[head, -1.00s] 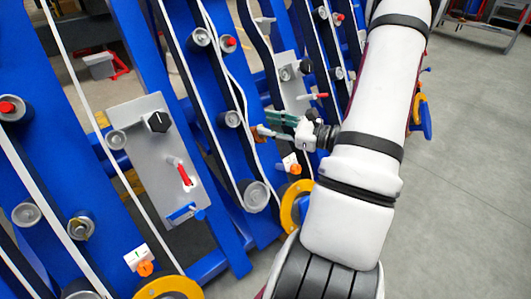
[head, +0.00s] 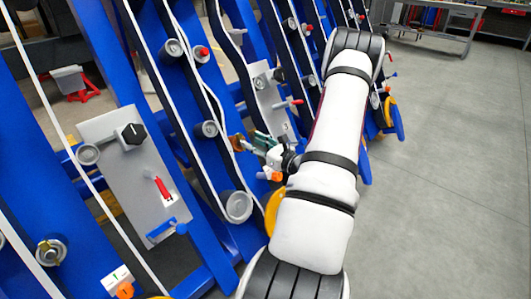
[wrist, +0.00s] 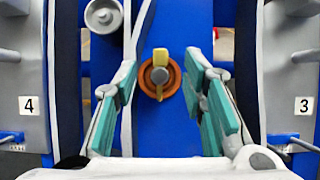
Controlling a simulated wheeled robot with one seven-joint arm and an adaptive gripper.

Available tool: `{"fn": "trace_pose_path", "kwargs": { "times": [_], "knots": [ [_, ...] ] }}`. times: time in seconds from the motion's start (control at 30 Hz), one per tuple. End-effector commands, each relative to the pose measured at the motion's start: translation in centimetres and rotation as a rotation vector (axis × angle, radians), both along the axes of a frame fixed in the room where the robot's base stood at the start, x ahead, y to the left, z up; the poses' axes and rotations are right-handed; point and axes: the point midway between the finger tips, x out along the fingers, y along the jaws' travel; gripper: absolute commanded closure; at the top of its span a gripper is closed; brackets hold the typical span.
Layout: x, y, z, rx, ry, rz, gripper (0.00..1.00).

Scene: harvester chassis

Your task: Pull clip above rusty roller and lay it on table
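In the wrist view a yellow clip (wrist: 159,60) stands upright across the front of an orange-brown rusty roller (wrist: 173,80) on a blue post. My gripper (wrist: 162,105) is open, its teal-padded fingers left and right of the clip with gaps on both sides. Nothing is held between the pads. In the head view my gripper (head: 262,142) points left at the rusty roller (head: 238,142), close in front of it; the clip is too small to make out clearly there. A grey table (head: 435,15) stands at the far back right.
A grey roller (wrist: 103,15) sits upper left of the clip, beside a white belt. Panels marked 4 (wrist: 29,105) and 3 (wrist: 304,105) flank the post. In the head view, a panel with a red lever (head: 163,190) stands left. The grey floor (head: 440,170) at right is clear.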

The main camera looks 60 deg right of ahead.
Motion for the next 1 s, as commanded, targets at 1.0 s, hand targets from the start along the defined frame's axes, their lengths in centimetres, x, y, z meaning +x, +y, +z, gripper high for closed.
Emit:
{"fn": "trace_pose_path", "kwargs": {
  "times": [1.0],
  "knots": [
    [5.6,-1.3,0.0,0.000,0.000,0.002,1.00]
  ]
}}
